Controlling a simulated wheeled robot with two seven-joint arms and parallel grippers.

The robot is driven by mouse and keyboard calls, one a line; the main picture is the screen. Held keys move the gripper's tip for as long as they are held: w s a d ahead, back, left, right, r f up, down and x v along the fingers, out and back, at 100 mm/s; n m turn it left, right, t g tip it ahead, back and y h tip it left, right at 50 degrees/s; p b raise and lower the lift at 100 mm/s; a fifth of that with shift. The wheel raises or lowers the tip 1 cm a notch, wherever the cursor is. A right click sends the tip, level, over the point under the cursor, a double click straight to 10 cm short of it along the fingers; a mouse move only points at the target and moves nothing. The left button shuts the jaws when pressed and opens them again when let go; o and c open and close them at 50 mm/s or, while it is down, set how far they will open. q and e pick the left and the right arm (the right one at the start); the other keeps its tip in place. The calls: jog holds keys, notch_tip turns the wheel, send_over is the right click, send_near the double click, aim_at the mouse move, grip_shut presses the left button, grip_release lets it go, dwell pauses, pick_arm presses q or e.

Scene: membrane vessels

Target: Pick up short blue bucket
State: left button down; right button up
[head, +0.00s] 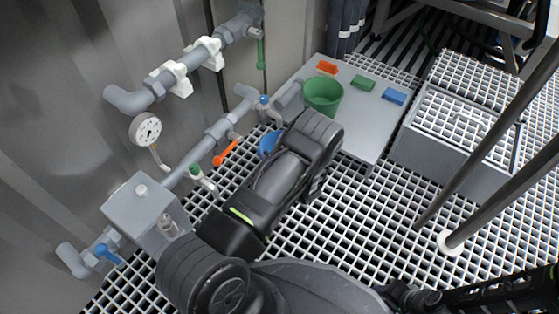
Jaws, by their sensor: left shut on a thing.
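A short blue bucket (268,143) shows in the head view just left of my left forearm, beside the grey platform. My arm hides most of it. My left gripper (317,186) shows only as a small dark part beneath the wrist; its fingertips are hidden. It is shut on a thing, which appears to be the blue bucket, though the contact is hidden. Part of my dark right arm shows at the lower right, and its jaws cannot be made out.
Pipes with valves and a gauge (145,129) line the left wall. A grated box (450,140) and slanted poles (495,150) stand right.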

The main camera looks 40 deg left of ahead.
pick_arm(q)
jog(key=shift+s+d+f, duration=0.1)
jog(key=shift+d+f, duration=0.05)
jog(key=shift+f, duration=0.05)
dwell(0.5)
notch_tip(320, 180, up, 9)
jog(key=p, duration=0.5)
jog(key=shift+r, duration=0.65)
